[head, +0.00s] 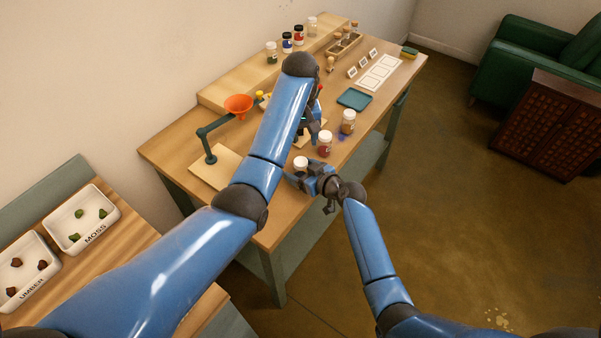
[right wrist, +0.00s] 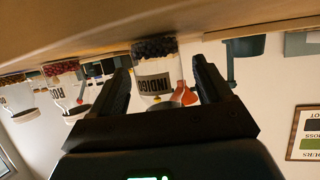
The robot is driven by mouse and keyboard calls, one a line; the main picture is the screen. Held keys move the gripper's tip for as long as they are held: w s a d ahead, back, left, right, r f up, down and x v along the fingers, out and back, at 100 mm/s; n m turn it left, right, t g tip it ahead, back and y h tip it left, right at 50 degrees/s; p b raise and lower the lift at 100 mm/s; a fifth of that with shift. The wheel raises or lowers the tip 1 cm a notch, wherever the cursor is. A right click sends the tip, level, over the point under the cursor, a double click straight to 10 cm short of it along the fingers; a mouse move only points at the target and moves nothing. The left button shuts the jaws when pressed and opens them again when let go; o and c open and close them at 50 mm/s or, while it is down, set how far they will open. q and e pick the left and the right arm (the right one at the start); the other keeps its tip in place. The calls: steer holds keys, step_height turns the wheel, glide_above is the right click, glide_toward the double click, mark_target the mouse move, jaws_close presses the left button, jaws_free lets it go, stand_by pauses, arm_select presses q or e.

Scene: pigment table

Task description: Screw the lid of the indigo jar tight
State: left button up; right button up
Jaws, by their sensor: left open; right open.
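The indigo jar (head: 300,163) stands on the table's near part, pale-topped in the head view. In the right wrist view, which is upside down, the clear jar with dark contents and an INDIGO label (right wrist: 154,84) is between my right gripper's fingers (right wrist: 160,66). Gaps show at both sides of the jar. My right gripper (head: 303,177) is open at the jar and not closed on it. The jar's top is partly hidden in the wrist view, so I cannot tell how the lid sits. My left gripper (head: 314,128) is open above the table, partly hidden by my left arm.
A red-filled jar (head: 325,145) and a brown-filled jar (head: 348,122) stand close behind the indigo jar. A teal tray (head: 355,99) lies farther back. The table's right edge is close to the jars.

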mark_target(301, 161)
stand_by(0.3)
jaws_close()
arm_select(q)
steer(key=n, duration=0.9)
stand_by(0.3)
steer(key=shift+f, duration=0.1)
stand_by(0.3)
steer(key=shift+f, duration=3.9)
